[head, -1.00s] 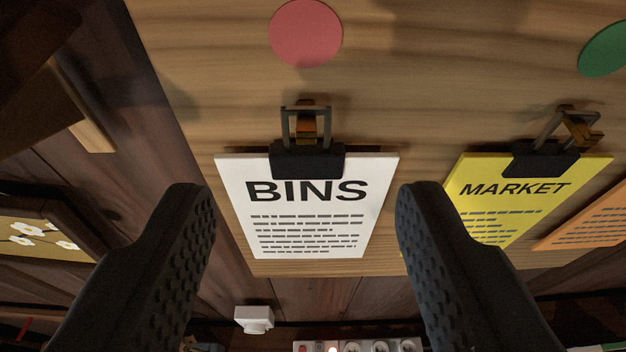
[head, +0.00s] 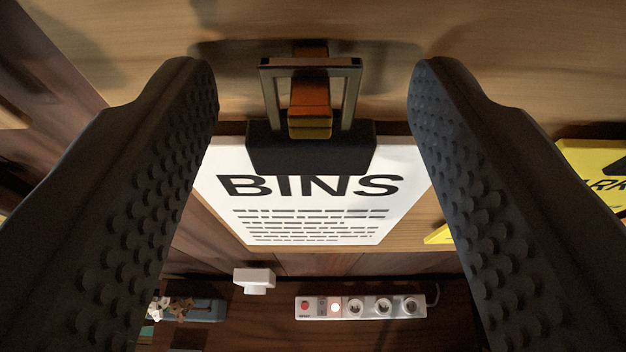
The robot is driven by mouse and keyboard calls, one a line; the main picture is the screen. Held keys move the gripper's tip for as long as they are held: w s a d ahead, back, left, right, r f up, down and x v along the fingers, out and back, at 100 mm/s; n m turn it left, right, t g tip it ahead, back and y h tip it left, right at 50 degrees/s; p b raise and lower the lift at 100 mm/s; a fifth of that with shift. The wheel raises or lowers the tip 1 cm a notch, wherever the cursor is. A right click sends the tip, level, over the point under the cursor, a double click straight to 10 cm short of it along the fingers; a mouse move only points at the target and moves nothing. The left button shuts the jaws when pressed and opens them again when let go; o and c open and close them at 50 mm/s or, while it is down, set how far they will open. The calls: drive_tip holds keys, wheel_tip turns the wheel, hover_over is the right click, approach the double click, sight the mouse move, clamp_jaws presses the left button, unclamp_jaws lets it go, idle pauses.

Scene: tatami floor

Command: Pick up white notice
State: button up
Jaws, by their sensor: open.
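The white notice (head: 310,215) reads BINS above rows of grey text lines. It hangs from a black clip (head: 311,148) whose wire loop sits over an orange-brown hook (head: 310,105) on a wooden board. My gripper (head: 314,75) is open. One dark studded finger stands left of the clip and the other right of it, with clear space on both sides. The fingertips are about level with the hook in the picture, and nothing is between them but the clip and hook.
A yellow notice (head: 595,165) hangs to the right, partly hidden by my right finger. The wooden board (head: 500,40) fills the upper view. Below are a white power strip (head: 360,307) with a lit red switch, a small white box (head: 254,280) and a blue-grey object with flowers (head: 195,309).

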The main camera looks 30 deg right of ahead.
clamp_jaws()
drive_tip(key=shift+r, duration=0.15)
